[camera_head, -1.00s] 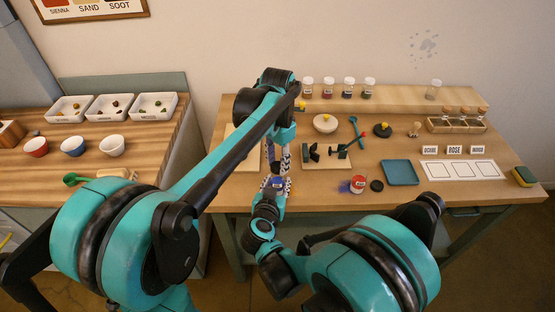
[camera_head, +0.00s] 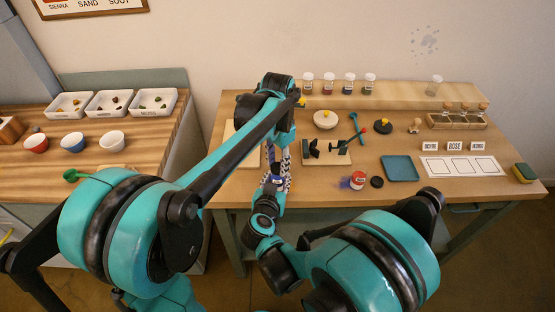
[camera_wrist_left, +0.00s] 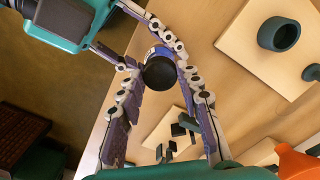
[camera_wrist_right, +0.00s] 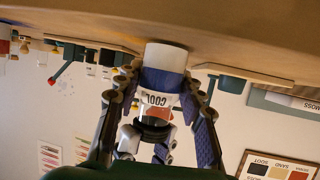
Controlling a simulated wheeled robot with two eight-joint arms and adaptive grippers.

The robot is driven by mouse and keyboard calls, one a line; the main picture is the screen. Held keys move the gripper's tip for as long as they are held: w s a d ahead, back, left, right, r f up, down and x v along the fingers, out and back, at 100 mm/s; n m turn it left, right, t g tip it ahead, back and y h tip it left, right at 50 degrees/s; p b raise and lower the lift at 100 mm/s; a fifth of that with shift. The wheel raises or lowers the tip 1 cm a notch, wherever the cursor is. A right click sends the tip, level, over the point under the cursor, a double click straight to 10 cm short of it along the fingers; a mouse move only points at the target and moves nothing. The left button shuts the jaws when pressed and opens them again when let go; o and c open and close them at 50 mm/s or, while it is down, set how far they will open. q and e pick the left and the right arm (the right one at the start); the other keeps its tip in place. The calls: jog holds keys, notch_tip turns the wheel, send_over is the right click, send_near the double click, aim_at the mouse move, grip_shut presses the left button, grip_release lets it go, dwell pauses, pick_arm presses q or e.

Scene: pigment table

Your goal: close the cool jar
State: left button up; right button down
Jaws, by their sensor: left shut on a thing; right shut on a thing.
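The cool jar (camera_wrist_right: 157,100), with blue and white bands and a "COOL" label, is between the fingers of my right gripper (camera_wrist_right: 160,80), which is shut on it. It appears upside down in the right wrist view. A black lid (camera_wrist_left: 160,73) is between the fingertips of my left gripper (camera_wrist_left: 163,65), shut on it. The lid covers the jar's top in the left wrist view, with some blue showing past its edge. I cannot tell whether it is fully seated. In the head view my left gripper (camera_head: 283,160) is just above my right gripper (camera_head: 274,186), largely hiding the jar.
A red-and-white jar (camera_head: 358,180) and a loose black lid (camera_head: 376,182) stand near the table's front, beside a blue smear. A blue tray (camera_head: 400,168) lies right of them. A board with a dark clamp-like stand (camera_head: 325,150) is close behind the grippers.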

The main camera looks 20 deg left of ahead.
pick_arm(q)
jog(key=shift+f, duration=0.55)
dwell(0.5)
jog(key=m, duration=2.6)
jog(key=shift+w, duration=0.1)
jog(key=o, duration=0.7)
